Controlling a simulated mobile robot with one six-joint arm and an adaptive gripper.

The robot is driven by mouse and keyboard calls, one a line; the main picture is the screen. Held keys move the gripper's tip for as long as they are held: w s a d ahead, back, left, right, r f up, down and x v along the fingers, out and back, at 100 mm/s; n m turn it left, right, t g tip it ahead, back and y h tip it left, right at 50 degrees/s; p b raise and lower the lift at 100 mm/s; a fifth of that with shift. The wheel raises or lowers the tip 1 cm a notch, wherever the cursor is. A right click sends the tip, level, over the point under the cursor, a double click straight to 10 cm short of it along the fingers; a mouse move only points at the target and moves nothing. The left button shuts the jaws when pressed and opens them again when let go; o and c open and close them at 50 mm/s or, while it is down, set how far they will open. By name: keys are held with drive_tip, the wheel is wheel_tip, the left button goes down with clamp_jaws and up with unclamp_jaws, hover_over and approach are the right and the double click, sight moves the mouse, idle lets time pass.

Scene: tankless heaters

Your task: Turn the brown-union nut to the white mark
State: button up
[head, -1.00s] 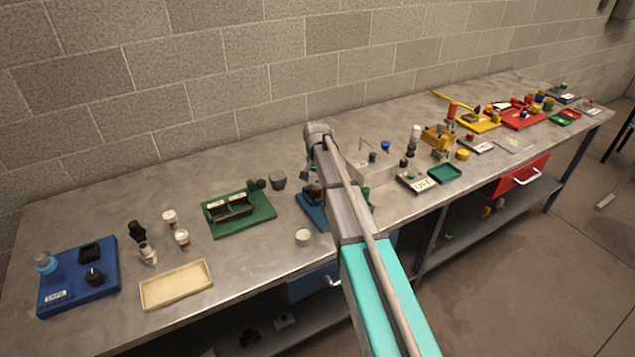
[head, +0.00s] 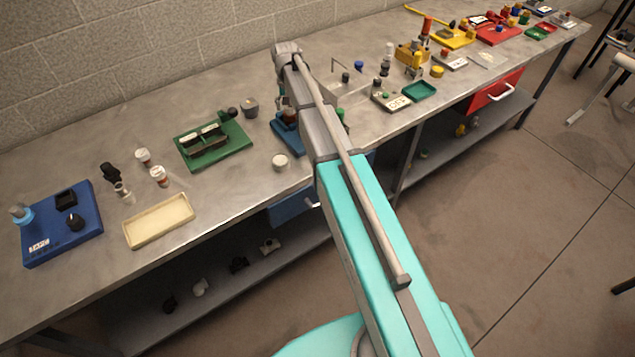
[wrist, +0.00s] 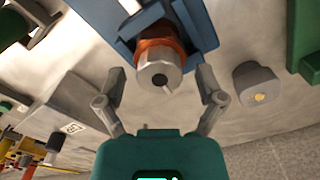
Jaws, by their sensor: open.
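The brown union (wrist: 160,46) has an orange-brown collar with a silver metal nut (wrist: 158,76) at its near end. A dark slot and a small pale line show on the nut's end face; I cannot tell whether that line is the white mark. The union is mounted on a blue stand (wrist: 203,28), which shows partly behind my arm in the head view (head: 287,139). My gripper (wrist: 160,88) is open, with one finger on each side of the nut and visible gaps to both. My arm hides the gripper in the head view.
A grey knob-like part (wrist: 256,83) lies right of the nut in the wrist view. A green fixture (head: 212,143) and a small white cup (head: 280,162) are near the blue stand. A green tray (head: 420,90) and a grey block (head: 350,92) are farther right.

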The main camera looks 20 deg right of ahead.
drive_tip(key=n, duration=1.1)
drive_tip(key=shift+n, duration=0.4)
wheel_tip(320, 180, up, 14)
drive_tip(key=p, duration=1.4)
drive_tip(key=s+f+m+b, duration=0.3)
drive_tip(key=s+f+b, duration=0.3)
drive_tip(key=s, duration=0.4)
drive_tip(key=s+f+m+b, duration=0.3)
drive_tip(key=s+f+b, duration=0.3)
drive_tip(key=s, duration=0.3)
drive_tip(key=s+f+m+b, duration=0.3)
drive_tip(key=s+f+b, duration=0.3)
drive_tip(key=s, duration=0.4)
drive_tip(key=shift+s+d+f, duration=0.2)
drive_tip(key=shift+s+f, duration=0.1)
drive_tip(key=shift+s, duration=0.05)
idle(0.7)
